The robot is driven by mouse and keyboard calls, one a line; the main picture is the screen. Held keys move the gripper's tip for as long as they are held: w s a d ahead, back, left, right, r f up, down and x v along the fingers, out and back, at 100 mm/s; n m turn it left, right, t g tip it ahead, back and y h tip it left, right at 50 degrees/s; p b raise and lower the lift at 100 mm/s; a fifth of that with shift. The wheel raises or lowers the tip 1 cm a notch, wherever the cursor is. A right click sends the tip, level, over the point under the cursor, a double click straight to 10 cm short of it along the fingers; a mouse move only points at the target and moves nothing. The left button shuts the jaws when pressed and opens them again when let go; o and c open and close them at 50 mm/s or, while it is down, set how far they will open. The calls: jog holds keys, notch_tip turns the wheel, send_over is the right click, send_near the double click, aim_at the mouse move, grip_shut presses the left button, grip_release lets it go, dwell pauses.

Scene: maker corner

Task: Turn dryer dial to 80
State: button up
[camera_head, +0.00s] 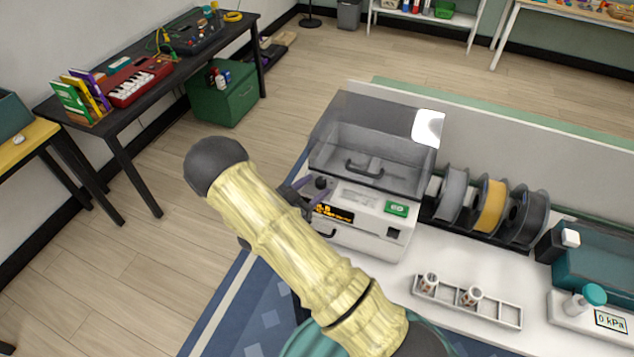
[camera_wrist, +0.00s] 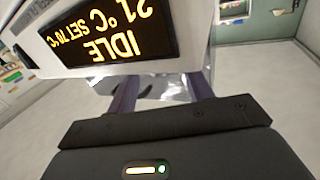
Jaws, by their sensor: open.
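The filament dryer (camera_head: 352,218) is a white box with a clear smoky lid, standing on the white bench. Its dark round dial (camera_head: 320,183) shows small at the left of its top front. The dryer's display (camera_wrist: 108,30) appears upside down in the wrist view, with orange text reading IDLE, 21 °C and what looks like SET 70 °C. My gripper (camera_head: 303,192) is open right at the dial; its purple fingers (camera_wrist: 162,92) stand apart under the display in the wrist view. I cannot make out the dial there, or whether the fingers touch it.
Several filament spools (camera_head: 489,206) stand right of the dryer. A white rack (camera_head: 497,312) with small cups lies in front of them, and a teal-topped pump (camera_head: 594,295) is at far right. A grey partition (camera_head: 560,165) runs behind.

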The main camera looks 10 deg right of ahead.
jog(key=shift+w+d, duration=0.25)
jog(key=shift+d, duration=0.1)
